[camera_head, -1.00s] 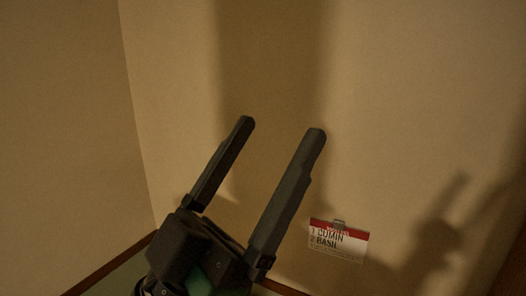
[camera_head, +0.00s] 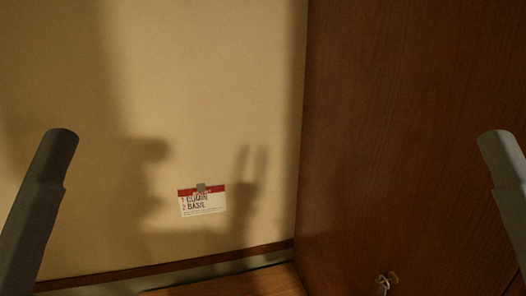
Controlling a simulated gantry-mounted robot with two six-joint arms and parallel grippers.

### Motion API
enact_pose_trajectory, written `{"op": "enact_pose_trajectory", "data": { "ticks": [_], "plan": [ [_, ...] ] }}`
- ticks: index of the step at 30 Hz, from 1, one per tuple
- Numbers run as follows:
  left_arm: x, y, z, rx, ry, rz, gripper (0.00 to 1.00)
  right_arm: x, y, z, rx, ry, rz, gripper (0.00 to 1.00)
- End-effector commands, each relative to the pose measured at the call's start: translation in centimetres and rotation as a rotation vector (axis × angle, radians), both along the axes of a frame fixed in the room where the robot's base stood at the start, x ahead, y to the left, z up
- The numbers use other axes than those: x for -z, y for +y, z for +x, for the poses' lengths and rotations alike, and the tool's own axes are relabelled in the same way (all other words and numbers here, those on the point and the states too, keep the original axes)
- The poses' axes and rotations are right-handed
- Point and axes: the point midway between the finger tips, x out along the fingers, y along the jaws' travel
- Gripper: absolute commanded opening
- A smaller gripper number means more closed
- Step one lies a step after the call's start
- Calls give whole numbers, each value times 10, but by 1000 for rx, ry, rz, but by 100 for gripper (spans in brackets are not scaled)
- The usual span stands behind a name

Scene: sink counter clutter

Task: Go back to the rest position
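One dark grey finger of my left gripper (camera_head: 40,200) stands at the left edge of the head view. Bare wall shows on its outer side, so no second finger lies against it. One finger of my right gripper (camera_head: 506,180) stands at the right edge, also with no finger closed against it. I see nothing held at either visible finger. The other fingers and the wrists are outside the picture.
A dark wooden panel (camera_head: 400,130) fills the right side, with a small knob and white loop (camera_head: 385,283) low down. A wooden surface (camera_head: 235,283) shows at the bottom.

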Motion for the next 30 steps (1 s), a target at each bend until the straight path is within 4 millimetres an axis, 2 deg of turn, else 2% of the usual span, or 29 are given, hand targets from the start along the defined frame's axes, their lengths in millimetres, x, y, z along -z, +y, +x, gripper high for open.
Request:
{"op": "enact_pose_trajectory", "data": {
  "ticks": [3, 8, 15, 19, 30],
  "plan": [
    [-28, 0, 0, 0, 1, 0, 90, -29, 0, 0, 0, 0, 0, 50],
    [-59, 0, 0, 0, 0, 0, 90, -59, 0, 0, 0, 0, 0, 50],
    [-116, 0, 0, 0, 0, 0, 90, -116, 0, 0, 0, 0, 0, 50],
    [-139, 0, 0, 0, 0, 0, 90, -139, 0, 0, 0, 0, 0, 50],
    [-135, 0, 0, 0, 1, 0, 90, -135, 0, 0, 0, 1, 0, 50]
  ]
}}
